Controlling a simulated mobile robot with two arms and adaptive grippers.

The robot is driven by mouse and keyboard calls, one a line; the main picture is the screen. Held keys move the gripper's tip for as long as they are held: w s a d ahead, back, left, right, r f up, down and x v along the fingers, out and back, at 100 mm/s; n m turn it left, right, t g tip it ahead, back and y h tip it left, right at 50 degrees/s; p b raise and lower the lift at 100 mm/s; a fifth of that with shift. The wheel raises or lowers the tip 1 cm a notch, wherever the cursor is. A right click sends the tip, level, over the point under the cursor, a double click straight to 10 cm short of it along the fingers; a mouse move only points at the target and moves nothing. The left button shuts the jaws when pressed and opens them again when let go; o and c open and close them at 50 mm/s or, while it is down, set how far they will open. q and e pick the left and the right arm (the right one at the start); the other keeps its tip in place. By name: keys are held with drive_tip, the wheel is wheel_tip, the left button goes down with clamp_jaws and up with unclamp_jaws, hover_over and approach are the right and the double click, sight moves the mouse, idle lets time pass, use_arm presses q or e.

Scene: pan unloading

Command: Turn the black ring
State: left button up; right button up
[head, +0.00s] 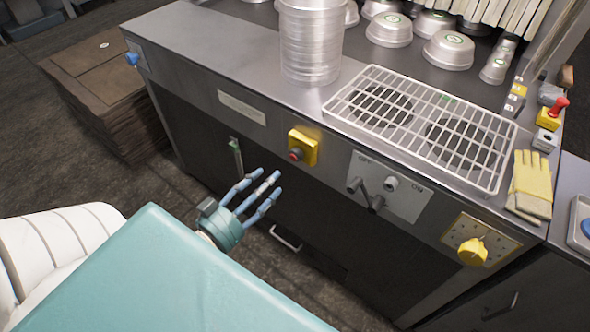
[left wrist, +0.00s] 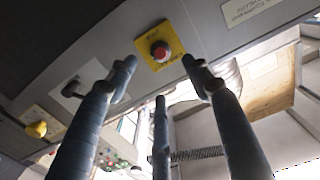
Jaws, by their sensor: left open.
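A yellow plate (head: 309,142) on the front panel carries a red button with a dark collar, which looks like the black ring (head: 299,150). In the left wrist view the ring (left wrist: 154,43) sits around the red button (left wrist: 161,53), near the top middle. My left gripper (head: 267,180) is an open, empty hand with spread blue fingers, below and left of the plate in the head view. In the left wrist view its fingertips (left wrist: 160,72) point toward the plate, apart from the button. My right gripper is not in view.
A panel with levers (head: 390,186) and a yellow knob (head: 472,251) lie right of the plate. A wire rack (head: 420,122) and stacked pans (head: 311,45) stand on the counter.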

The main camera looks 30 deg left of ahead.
sight(293, 158)
use_arm(q)
drive_tip(key=w, duration=0.5)
drive_tip(key=shift+w+r+p, duration=0.1)
drive_tip(key=shift+w+p, duration=0.05)
drive_tip(key=shift+p, duration=0.15)
drive_tip(key=w, duration=0.3)
drive_tip(key=shift+w+d, duration=0.25)
drive_tip(key=shift+w, duration=0.65)
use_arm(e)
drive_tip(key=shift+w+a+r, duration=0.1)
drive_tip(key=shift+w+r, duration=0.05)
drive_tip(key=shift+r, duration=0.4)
